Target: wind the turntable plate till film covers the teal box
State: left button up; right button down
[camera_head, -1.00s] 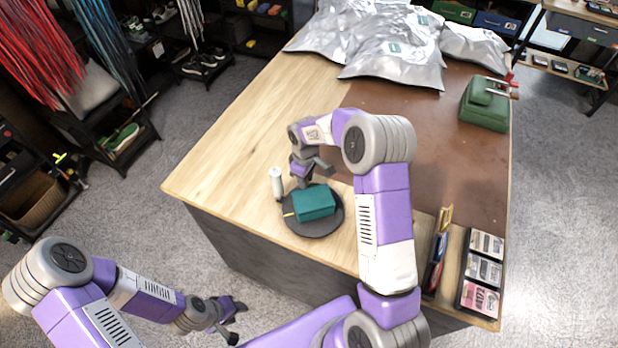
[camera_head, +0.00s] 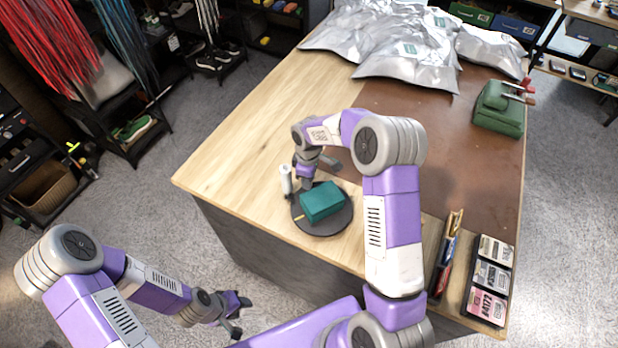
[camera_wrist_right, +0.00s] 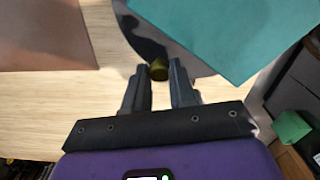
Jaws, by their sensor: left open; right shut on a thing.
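The teal box (camera_head: 322,202) lies on the round dark turntable plate (camera_head: 335,226) near the table's front left edge. A short yellow strip (camera_head: 299,217) shows on the plate's left side. A white roll (camera_head: 286,180) stands upright at the plate's upper left; I see no film on the box. My right gripper (camera_head: 306,184) is at the plate's far left rim. In the right wrist view its fingers are shut on a small brass knob (camera_wrist_right: 159,69) at the rim, beside the teal box (camera_wrist_right: 235,30). My left gripper (camera_head: 238,312) is open and empty, off the table's front.
Silver bags (camera_head: 410,55) lie at the table's back. The table's left part is clear.

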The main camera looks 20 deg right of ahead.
jog(key=shift+r, duration=0.1)
jog(key=c, duration=0.9)
grip_release()
notch_tip(320, 180, up, 8)
jog(key=shift+f, duration=0.25)
jog(key=shift+c, duration=0.6)
